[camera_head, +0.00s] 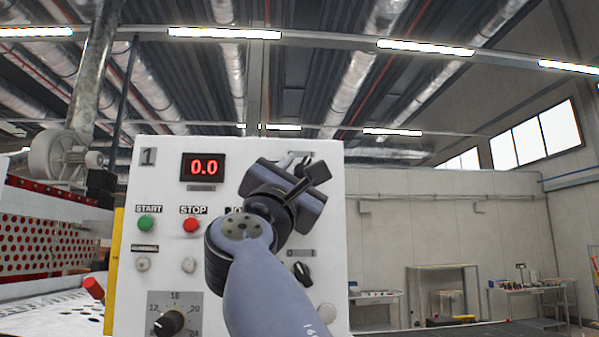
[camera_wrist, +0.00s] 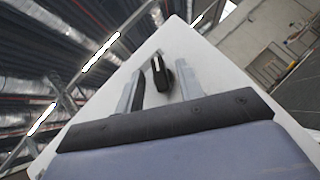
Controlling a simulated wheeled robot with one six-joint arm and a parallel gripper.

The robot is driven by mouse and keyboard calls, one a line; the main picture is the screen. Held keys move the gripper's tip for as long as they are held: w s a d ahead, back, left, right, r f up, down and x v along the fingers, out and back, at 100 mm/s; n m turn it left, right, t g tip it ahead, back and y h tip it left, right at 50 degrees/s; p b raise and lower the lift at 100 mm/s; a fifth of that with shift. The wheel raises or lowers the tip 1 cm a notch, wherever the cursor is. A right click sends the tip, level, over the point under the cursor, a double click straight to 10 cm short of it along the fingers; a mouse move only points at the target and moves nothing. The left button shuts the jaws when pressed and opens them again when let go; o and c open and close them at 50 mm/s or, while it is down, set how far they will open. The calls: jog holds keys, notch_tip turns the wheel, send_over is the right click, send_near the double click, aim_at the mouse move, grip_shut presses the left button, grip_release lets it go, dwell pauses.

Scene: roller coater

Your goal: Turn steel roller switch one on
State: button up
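The white control panel marked 1 (camera_head: 140,290) fills the middle of the head view. My gripper (camera_head: 297,163) is in front of its upper right part and hides what lies behind it. In the wrist view, a black rotary switch (camera_wrist: 161,73) sits on the white panel face, between and ahead of the two grey fingers of my gripper (camera_wrist: 158,82). The fingers are apart, with gaps to the switch on both sides. I cannot tell how deep the fingers reach around it. In the head view this switch is hidden; another black switch (camera_head: 303,272) shows lower down.
The panel also bears a red display reading 0.0 (camera_head: 204,167), a green START button (camera_head: 146,223), a red STOP button (camera_head: 191,225) and a black dial (camera_head: 170,322). A red-handled lever (camera_head: 94,289) is at the panel's left. Tables (camera_head: 530,288) stand far right.

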jog(key=b+v, duration=0.5)
jog(key=v, duration=0.6)
jog(key=shift+b, duration=0.4)
jog(key=shift+w+r, duration=0.1)
jog(key=p+x, duration=0.6)
jog(key=x, duration=0.4)
jog(key=shift+d+r, duration=0.1)
jog(key=shift+r, duration=0.15)
jog(key=shift+w+d, duration=0.2)
jog(key=shift+w, duration=0.15)
jog(key=shift+f+n+t+y+b, duration=0.15)
jog(key=shift+n+t+y+b, duration=0.15)
jog(key=shift+n+t+b, duration=0.15)
jog(key=shift+s+n+t+y, duration=0.1)
jog(key=shift+n+t+y, duration=0.25)
jog(key=shift+n, duration=0.3)
jog(key=shift+y, duration=0.25)
jog(key=shift+a+r+m+g+h, duration=0.1)
jog(key=shift+r+m+g+h, duration=0.1)
jog(key=shift+m+g+h, duration=0.3)
